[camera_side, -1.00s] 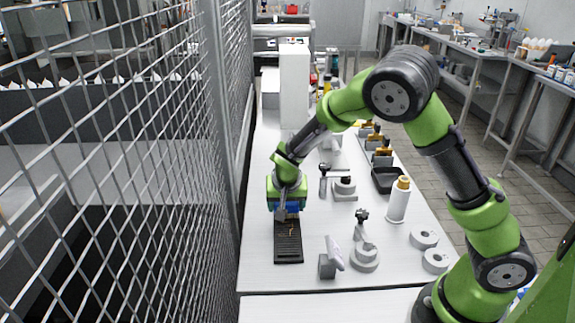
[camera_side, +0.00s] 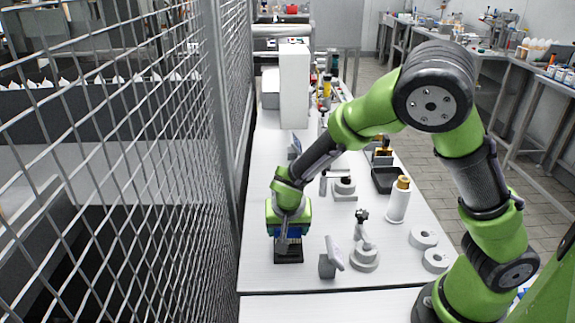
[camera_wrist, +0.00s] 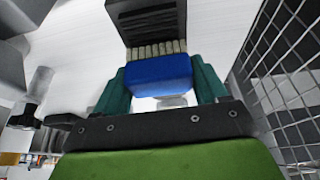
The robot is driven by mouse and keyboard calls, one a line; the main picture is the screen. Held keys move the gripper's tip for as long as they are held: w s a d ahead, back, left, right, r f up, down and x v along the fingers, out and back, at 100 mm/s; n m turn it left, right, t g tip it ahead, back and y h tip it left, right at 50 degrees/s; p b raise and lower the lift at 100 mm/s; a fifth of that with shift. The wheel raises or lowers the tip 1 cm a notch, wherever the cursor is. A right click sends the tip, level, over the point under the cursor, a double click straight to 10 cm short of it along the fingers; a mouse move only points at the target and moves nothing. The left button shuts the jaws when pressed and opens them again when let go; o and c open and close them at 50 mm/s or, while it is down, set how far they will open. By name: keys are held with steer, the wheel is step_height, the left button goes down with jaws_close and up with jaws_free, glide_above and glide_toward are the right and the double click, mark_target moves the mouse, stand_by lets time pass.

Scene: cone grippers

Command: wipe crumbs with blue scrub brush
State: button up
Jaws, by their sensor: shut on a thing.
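My gripper (camera_wrist: 160,88) is shut on the blue scrub brush (camera_wrist: 160,76), which sits between its two teal fingers in the wrist view. The brush's pale bristles (camera_wrist: 155,49) face a dark tray (camera_wrist: 146,20); I cannot tell whether they touch it. In the side view my gripper (camera_side: 288,238) is low over the same dark tray (camera_side: 288,256). The arm hides most of the tray there, and only its front part shows. A blue patch of the brush (camera_side: 289,230) shows at the gripper. No crumbs can be made out now.
A grey stand with a tilted plate (camera_side: 328,264) and a round grey fixture (camera_side: 364,255) are close on the right. A white bottle (camera_side: 398,200) and grey rings (camera_side: 424,237) stand further right. A wire mesh fence (camera_side: 110,180) runs along the left.

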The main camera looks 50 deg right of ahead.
steer(key=shift+d+r, duration=0.1)
steer(key=shift+r, duration=3.9)
steer(key=shift+f, duration=0.2)
steer(key=shift+f, duration=3.65)
steer(key=shift+w+d+f, duration=0.2)
steer(key=shift+w+f, duration=0.05)
steer(key=shift+f, duration=0.05)
steer(key=shift+c, duration=0.3)
steer(key=shift+w+d, duration=2.4)
steer(key=shift+s+a, duration=2.5)
steer(key=shift+a, duration=0.1)
steer(key=shift+s+r, duration=0.1)
steer(key=shift+r, duration=4)
